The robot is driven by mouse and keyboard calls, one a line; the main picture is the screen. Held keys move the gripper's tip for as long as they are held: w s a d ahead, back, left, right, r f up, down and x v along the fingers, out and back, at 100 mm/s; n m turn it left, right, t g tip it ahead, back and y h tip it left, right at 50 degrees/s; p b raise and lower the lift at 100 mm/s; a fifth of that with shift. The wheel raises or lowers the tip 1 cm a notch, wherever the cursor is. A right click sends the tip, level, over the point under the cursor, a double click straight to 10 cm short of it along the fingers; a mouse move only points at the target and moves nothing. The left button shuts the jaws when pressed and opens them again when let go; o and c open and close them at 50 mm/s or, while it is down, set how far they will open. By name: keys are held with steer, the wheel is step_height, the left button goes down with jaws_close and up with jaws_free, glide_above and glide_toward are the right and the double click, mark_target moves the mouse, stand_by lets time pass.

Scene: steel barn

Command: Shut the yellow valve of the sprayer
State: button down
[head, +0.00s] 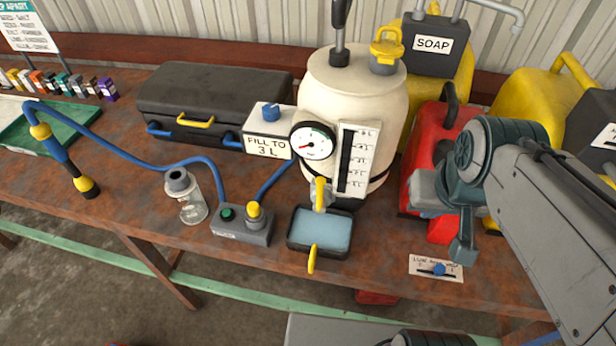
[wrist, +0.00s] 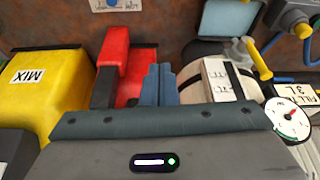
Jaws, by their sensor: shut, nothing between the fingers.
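The sprayer is a cream tank (head: 350,90) with a pump handle on top, a dial gauge (head: 313,141) and a level scale on its front. Its yellow valve lever (head: 319,192) sits on a grey spout low on the front, standing roughly upright in the head view. The lever also shows in the wrist view (wrist: 258,60), right of the fingers. My gripper (head: 462,248) hangs fingers down at the right, in front of the red can and well apart from the valve. In the wrist view its fingertips (wrist: 158,80) are together with nothing between them.
A tray (head: 318,275) with a yellow handle lies below the spout. A grey box (head: 240,226) with a yellow knob and a clear jar (head: 193,207) stand left. A red can (head: 420,170) and yellow cans (head: 525,95) stand right. A blue hose crosses the bench.

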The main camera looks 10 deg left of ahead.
steer(key=n+h+b, duration=0.1)
steer(key=h+b, duration=0.3)
steer(key=b, duration=0.7)
glide_toward(320, 195)
steer(key=d+r, duration=0.1)
steer(key=d, duration=0.1)
steer(key=s+a+m+t+h+b, duration=0.1)
steer(key=s+a+b, duration=0.1)
steer(key=a, duration=0.8)
steer(key=shift+r+b, duration=0.35)
steer(key=shift+a, duration=0.1)
steer(key=w+d+f, duration=0.4)
steer(key=d+f, duration=0.4)
steer(key=shift+w, duration=0.35)
